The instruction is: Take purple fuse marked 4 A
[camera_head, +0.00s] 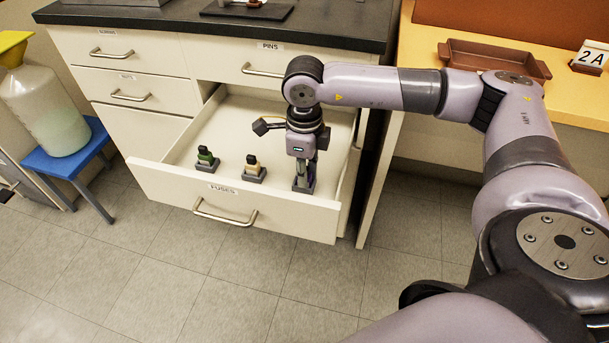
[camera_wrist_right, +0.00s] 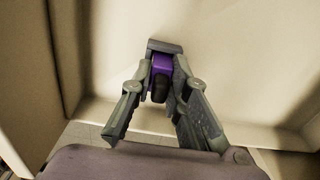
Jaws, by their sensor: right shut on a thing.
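The purple fuse (camera_wrist_right: 161,65) is between the fingers of my right gripper (camera_wrist_right: 160,85), seen in the right wrist view. In the head view my right gripper (camera_head: 304,175) points down into the open fuses drawer, at its right end. The fuse is mostly hidden there, above a dark grey holder (camera_head: 303,186). The gripper is shut on the fuse. I cannot tell whether the fuse is still seated in its holder. The marking on the fuse cannot be read. My left gripper is not in view.
A green fuse (camera_head: 205,157) and a tan fuse (camera_head: 252,164) stand in holders to the left in the drawer (camera_head: 150,170). The drawer's walls surround the gripper. A brown tray (camera_head: 490,56) and a sign reading 2 A (camera_head: 592,58) are on the yellow table.

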